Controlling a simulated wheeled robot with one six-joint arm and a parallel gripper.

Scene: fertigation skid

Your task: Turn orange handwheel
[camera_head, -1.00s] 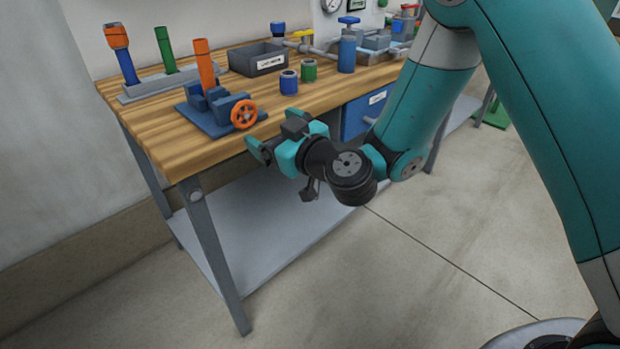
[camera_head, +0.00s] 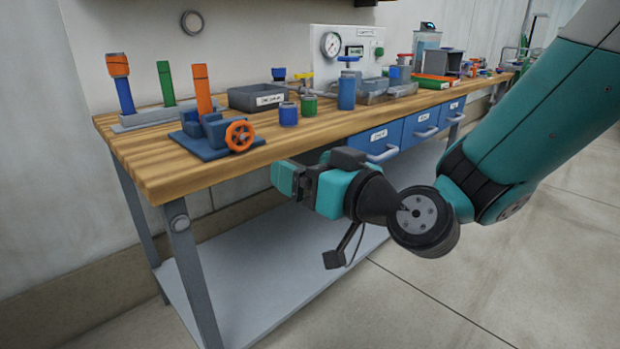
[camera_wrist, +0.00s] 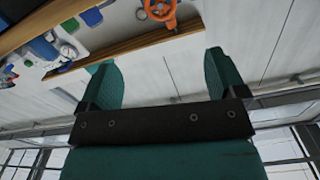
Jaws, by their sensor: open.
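The orange handwheel (camera_head: 239,135) is a spoked ring on the front of a blue vise-like block (camera_head: 206,134) near the bench's left front edge. An orange upright cylinder (camera_head: 202,90) rises from behind that block. My gripper (camera_head: 285,178) is open and empty, in front of the bench edge, below and to the right of the handwheel and apart from it.
The wooden bench top (camera_head: 150,170) holds a rack with an orange-capped blue tube (camera_head: 122,85) and a green tube (camera_head: 166,84). Blue drawers (camera_head: 378,140) hang below.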

